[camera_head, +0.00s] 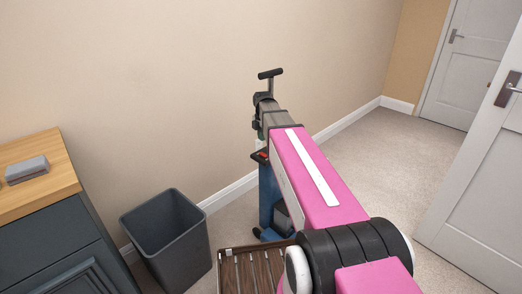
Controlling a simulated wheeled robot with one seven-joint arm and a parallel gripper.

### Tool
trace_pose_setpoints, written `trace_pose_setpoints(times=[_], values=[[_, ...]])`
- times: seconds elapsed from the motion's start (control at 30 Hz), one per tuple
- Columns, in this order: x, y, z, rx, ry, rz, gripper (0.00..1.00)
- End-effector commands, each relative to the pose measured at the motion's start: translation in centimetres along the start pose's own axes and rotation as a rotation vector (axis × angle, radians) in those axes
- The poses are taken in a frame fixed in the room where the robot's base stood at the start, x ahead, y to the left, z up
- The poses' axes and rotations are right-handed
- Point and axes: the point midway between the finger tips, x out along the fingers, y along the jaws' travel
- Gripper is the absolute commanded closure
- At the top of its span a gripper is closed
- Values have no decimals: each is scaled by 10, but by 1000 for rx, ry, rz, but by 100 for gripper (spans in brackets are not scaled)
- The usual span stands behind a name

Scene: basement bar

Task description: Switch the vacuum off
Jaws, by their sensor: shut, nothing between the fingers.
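The vacuum (267,198) is a blue upright shape with black parts, standing on the carpet near the wall. A small red part (263,154) shows on its dark top; whether this is the switch I cannot tell. My pink arm hides much of its right side. My gripper (257,131), small at the far end of the arm, is shut and empty, just above the vacuum's top. I cannot tell whether they touch. A dark T-shaped bar (270,74) rises above the arm's end; what it belongs to is unclear.
A grey bin (168,238) stands left of the vacuum, beside a dark cabinet with a wooden top (40,172) holding a grey object (26,169). A slatted wooden piece (232,275) lies at the bottom. Open carpet (385,165) extends right towards white doors (482,180).

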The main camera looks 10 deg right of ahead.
Motion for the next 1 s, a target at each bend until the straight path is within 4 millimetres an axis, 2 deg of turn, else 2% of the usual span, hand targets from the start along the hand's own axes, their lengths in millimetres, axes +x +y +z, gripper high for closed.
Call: trace_pose_setpoints(times=[0.03,0.23,0.67,0.87,1.0], values=[[-6,7,3,-45,0,0,100],[-17,15,7,-162,0,0,100],[-17,15,7,-177,1,-1,100],[-1,15,7,-176,1,-3,100],[21,15,7,-176,2,-3,100]])
